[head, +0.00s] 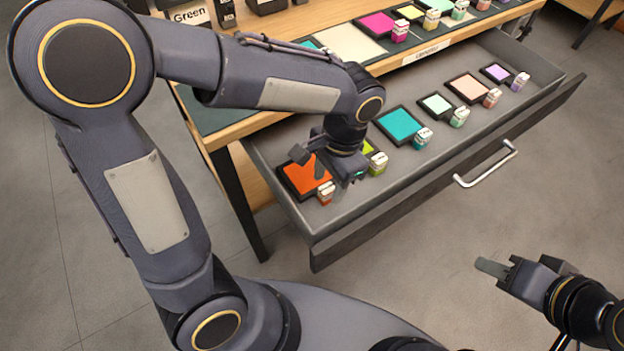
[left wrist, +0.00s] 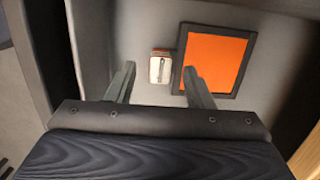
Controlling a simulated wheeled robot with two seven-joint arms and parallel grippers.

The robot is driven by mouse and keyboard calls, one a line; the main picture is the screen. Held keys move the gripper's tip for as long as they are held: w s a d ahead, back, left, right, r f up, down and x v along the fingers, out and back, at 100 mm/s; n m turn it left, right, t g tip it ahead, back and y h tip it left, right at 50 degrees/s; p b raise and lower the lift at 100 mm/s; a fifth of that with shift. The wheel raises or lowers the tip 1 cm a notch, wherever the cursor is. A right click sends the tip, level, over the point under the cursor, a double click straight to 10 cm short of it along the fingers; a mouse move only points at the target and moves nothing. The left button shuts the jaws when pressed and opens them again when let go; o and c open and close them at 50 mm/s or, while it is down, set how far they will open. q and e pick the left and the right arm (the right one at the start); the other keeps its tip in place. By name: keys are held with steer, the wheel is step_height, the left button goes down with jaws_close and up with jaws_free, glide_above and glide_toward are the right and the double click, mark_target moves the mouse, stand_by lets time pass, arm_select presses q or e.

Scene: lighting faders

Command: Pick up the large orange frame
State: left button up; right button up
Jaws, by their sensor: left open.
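The large orange frame (head: 296,181), a flat orange square with a black border, lies in the near left end of the open drawer. In the left wrist view the orange frame (left wrist: 222,58) is ahead and to the right. My left gripper (head: 328,167) hangs over the frame and hides part of it. Its jaws (left wrist: 160,76) are open and empty. The right finger points at the frame's near left part; contact cannot be told. A small orange-labelled block (head: 325,191) sits beside the frame. My right gripper (head: 497,267) is away from the drawer, over the floor.
The open drawer (head: 350,226) also holds a lime frame, a teal frame (head: 400,124), and mint, peach and purple ones, each with a small block. The drawer's walls are close to the orange frame. The table top above holds more frames and dark containers.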

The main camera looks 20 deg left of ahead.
arm_select(q)
step_height(320, 180, down, 2)
steer(key=shift+s+a+f, duration=0.15)
steer(key=shift+f, duration=0.1)
jaws_close()
arm_select(e)
steer(key=shift+f, duration=0.55)
arm_select(q)
steer(key=shift+r, duration=0.2)
arm_select(e)
steer(key=shift+r, duration=0.15)
